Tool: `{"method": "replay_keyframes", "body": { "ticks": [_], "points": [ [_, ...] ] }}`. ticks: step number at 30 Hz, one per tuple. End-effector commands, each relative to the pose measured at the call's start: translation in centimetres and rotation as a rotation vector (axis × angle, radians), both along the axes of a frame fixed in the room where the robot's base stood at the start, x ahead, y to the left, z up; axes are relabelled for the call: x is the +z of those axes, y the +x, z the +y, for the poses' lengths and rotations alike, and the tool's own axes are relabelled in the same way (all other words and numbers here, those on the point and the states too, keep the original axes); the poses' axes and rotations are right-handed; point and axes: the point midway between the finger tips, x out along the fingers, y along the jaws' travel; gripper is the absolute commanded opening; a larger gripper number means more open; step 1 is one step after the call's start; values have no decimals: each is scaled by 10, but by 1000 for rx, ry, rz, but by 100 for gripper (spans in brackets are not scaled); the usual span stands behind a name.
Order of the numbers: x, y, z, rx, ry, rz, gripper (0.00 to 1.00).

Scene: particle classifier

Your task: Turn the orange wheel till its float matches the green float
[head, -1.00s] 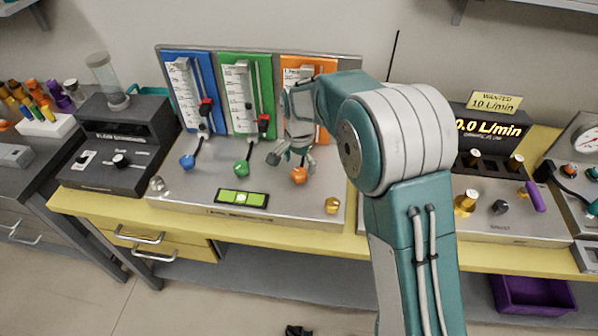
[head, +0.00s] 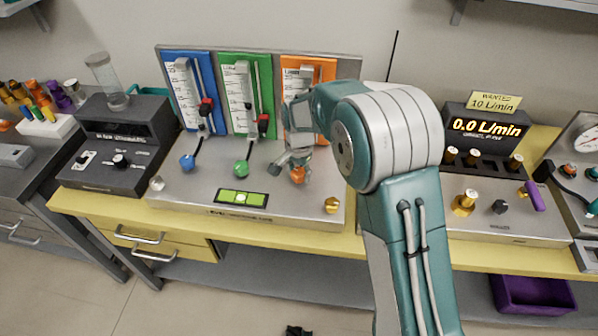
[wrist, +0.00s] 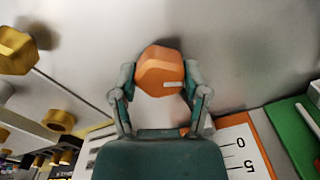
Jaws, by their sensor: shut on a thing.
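The orange wheel (head: 298,175) is a faceted knob on the metal panel, below the orange flow meter (head: 319,72). My gripper (head: 291,164) is at the wheel. In the wrist view the gripper (wrist: 160,92) has a finger on each side of the orange wheel (wrist: 160,70), shut on it. A white mark shows on the wheel's face. The orange meter's float is hidden behind my arm.
A blue flow meter (head: 183,75) stands at the left, with a blue wheel (head: 187,162) below it. A green wheel (head: 241,168) is left of the orange one. A green level (head: 241,198) and a brass knob (head: 332,206) sit near the panel's front.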

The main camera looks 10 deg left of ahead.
Motion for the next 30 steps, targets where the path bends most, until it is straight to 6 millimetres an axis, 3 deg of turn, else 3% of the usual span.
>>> {"method": "replay_keyframes", "body": {
  "ticks": [11,30],
  "points": [
    [-2,0,1,135,1,0,12],
    [-2,0,1,721,2,0,12]
  ]
}}
